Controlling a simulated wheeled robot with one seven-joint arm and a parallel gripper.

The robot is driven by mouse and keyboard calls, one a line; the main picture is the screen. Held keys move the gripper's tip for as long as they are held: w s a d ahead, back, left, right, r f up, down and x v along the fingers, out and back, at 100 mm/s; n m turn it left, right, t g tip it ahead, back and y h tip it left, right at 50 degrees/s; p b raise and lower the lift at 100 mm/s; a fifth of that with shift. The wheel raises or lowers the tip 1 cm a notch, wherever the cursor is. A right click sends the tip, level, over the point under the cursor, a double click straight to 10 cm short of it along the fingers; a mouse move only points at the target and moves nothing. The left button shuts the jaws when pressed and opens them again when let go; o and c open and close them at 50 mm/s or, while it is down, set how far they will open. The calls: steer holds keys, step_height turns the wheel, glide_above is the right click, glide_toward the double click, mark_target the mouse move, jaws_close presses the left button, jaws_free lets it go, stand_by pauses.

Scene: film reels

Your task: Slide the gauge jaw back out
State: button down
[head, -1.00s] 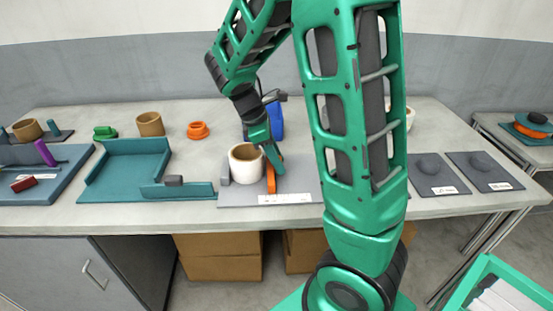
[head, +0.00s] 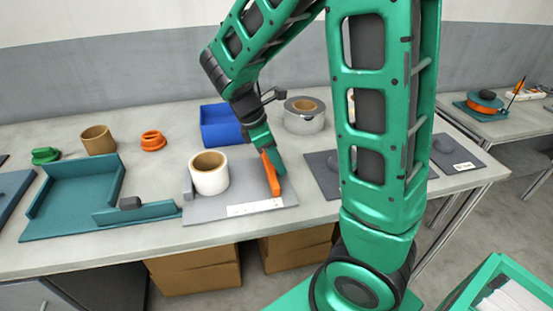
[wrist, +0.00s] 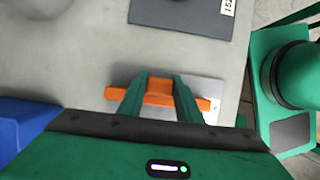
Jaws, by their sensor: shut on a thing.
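The gauge jaw (head: 270,174) is an orange bar on the right side of the grey gauge plate (head: 247,187). A white reel (head: 208,180) with a brown core stands upright on the plate, left of the jaw, with a clear gap between them. A small grey block (head: 188,188) is at the reel's left side. My gripper (head: 270,150) is shut on the jaw's top part. In the wrist view, both green fingers of my gripper (wrist: 160,98) clasp the middle of the orange jaw (wrist: 159,88), whose ends show on both sides.
A blue bin (head: 221,136) and a silver reel (head: 304,122) stand behind the plate. A teal tray (head: 75,188) lies to the left, with its low front wall near the plate. Dark grey pads (head: 322,172) lie to the right.

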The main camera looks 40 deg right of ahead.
steer(key=shift+d, duration=0.25)
steer(key=c, duration=1.3)
jaws_free()
steer(key=shift+a, duration=0.1)
steer(key=shift+a+r, duration=0.1)
steer(key=shift+r, duration=0.1)
steer(key=v, duration=1)
steer(key=shift+w+r, duration=0.1)
steer(key=shift+r, duration=0.05)
